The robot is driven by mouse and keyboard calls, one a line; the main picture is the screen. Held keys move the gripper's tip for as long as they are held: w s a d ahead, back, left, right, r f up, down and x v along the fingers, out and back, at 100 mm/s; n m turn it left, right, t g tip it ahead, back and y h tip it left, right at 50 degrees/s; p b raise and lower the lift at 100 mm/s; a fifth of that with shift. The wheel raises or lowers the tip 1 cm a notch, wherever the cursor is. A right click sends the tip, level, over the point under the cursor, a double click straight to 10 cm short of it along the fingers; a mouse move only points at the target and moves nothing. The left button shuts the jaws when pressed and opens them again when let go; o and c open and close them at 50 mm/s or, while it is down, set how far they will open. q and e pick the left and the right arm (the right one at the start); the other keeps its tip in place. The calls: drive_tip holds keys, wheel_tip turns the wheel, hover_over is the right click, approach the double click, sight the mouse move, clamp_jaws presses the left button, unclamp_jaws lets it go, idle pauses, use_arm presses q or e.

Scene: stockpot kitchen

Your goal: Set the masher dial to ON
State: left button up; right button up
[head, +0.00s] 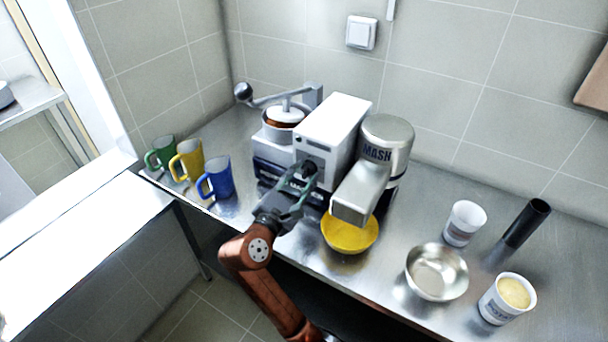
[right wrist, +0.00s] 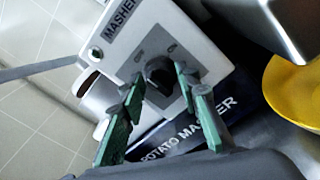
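The masher (head: 333,130) is a white box unit on the steel counter, with a grey dial plate on its front. I cannot tell which mark the dial points to. My right gripper (head: 303,174) is at the front of the masher. In the right wrist view its green-padded fingers (right wrist: 158,82) are apart, one on each side of the dial, with nothing clearly gripped. Contact with the dial cannot be told. My left gripper is not in view.
A silver MASH cylinder (head: 387,133) with a spout stands right of the box, above a yellow bowl (head: 350,236). A hopper with a crank (head: 283,117) is at its left. Mugs (head: 188,161) stand left; a steel bowl (head: 437,272), cups (head: 465,223) and a black cylinder (head: 527,223) stand right.

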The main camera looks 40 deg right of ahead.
drive_tip(key=c, duration=0.7)
